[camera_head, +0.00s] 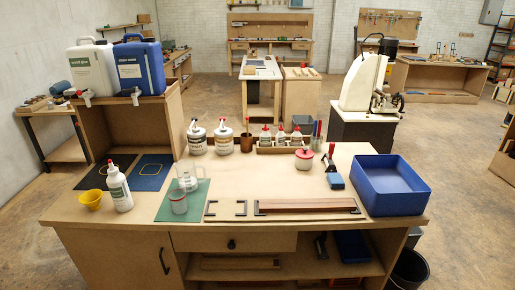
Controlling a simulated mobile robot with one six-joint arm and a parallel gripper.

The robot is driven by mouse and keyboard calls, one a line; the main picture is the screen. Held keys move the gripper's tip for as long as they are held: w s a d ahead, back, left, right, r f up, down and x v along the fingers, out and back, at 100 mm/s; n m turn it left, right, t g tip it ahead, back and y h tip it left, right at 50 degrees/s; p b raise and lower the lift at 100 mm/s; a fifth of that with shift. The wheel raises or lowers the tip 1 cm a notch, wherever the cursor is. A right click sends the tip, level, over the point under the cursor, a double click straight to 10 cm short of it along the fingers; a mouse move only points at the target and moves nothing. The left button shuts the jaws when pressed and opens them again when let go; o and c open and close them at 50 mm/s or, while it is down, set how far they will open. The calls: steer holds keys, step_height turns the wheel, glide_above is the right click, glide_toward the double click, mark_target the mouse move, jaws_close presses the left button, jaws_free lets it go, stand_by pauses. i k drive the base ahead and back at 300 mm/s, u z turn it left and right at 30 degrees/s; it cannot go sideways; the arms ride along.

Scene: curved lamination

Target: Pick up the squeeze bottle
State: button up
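A white squeeze bottle (120,194) with a red tip and a green label stands upright at the front left of the workbench (300,178). It is just right of a yellow funnel (91,199) and left of a green mat (165,211). Several smaller white bottles with red tips, one of them the leftmost small bottle (265,138), stand in a wooden rack (290,150) at the back of the bench. My gripper is not in view.
Clear measuring cups, one in front (178,203), stand on the green mat. Two labelled containers (196,141) (223,141) stand behind. Wooden strips (305,206) lie at the front edge. A blue bin (390,190) is at the right. Bare bench lies around its middle.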

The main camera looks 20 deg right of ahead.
mark_target(280, 137)
steer(key=u, duration=0.15)
steer(key=k, duration=0.55)
steer(key=u, duration=0.85)
steer(key=k, duration=0.55)
steer(key=u, duration=0.15)
steer(key=i, duration=0.7)
steer(key=z, duration=0.45)
steer(key=i, duration=1.85)
steer(key=u, duration=0.75)
